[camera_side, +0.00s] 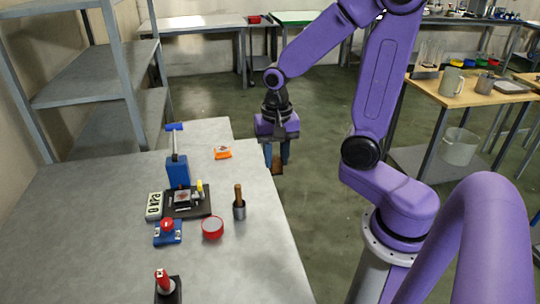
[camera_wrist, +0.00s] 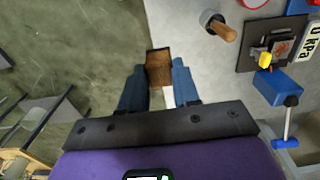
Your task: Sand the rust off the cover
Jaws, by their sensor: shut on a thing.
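My gripper (camera_side: 277,160) is past the right edge of the table, over the floor. Its two blue fingers are shut on a brown block (camera_side: 278,168), which also shows between the fingertips in the wrist view (camera_wrist: 158,68). On the table, a grey metal part with a rust-brown patch, which looks like the cover (camera_side: 182,197), sits on a dark square base; the wrist view shows the patch at upper right (camera_wrist: 282,47). The block is well apart from it. The block's underside is hidden.
A blue device with an upright lever (camera_side: 177,170), a white display (camera_side: 154,206), a blue base with a red knob (camera_side: 167,232), a red round dish (camera_side: 212,228), a grey cup with a wooden handle (camera_side: 239,207) and an orange packet (camera_side: 222,152) stand around it. The table's front left is bare.

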